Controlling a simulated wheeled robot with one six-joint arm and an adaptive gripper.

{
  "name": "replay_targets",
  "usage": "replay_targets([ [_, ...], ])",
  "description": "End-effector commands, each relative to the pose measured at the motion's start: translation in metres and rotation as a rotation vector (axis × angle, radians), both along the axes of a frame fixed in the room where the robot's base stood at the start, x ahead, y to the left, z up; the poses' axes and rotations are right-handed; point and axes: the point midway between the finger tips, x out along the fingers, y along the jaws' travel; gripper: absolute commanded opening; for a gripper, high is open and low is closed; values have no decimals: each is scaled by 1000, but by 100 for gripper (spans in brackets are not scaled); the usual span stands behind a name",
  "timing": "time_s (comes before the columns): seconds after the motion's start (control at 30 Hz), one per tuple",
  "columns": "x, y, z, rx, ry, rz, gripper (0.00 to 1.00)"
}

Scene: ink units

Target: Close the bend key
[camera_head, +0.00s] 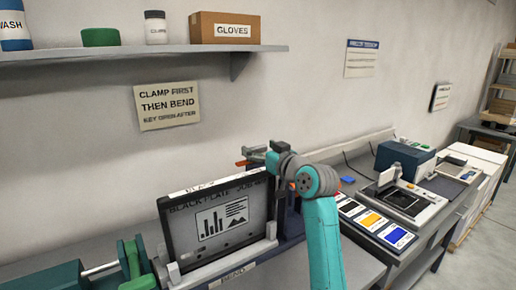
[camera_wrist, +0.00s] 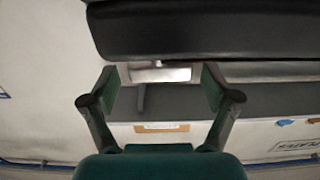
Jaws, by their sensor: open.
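A black plate (camera_head: 220,226) with a chart label stands upright in a bending fixture marked BEND (camera_head: 232,276) on the bench. My gripper (camera_head: 262,158) is at the plate's upper right end, partly hidden by my wrist. An orange piece (camera_head: 242,163) shows just left of it; I cannot tell whether it is the bend key. In the wrist view my gripper (camera_wrist: 160,80) is open. A pale metal block (camera_wrist: 160,74) appears between the fingertips, below a thick black bar (camera_wrist: 200,30). Contact is not clear, and no part is clearly identifiable as the key.
A green clamp (camera_head: 132,258) with a rod stands at the plate's left. Colour swatches (camera_head: 372,220) and a blue-topped machine (camera_head: 405,158) sit on the right. A shelf (camera_head: 130,53) with a gloves box (camera_head: 238,28) runs above. A sign reads CLAMP FIRST THEN BEND (camera_head: 167,105).

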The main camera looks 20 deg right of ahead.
Motion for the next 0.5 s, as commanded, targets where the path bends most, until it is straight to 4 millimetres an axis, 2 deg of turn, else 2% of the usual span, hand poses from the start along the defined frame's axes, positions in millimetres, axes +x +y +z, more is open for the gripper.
replay_targets([
  [0.17,10,4,0,0,0,1,88],
  [0.43,10,4,0,0,0,0,88],
  [0.47,10,4,0,0,0,0,82],
  [0.5,10,4,0,0,0,0,72],
])
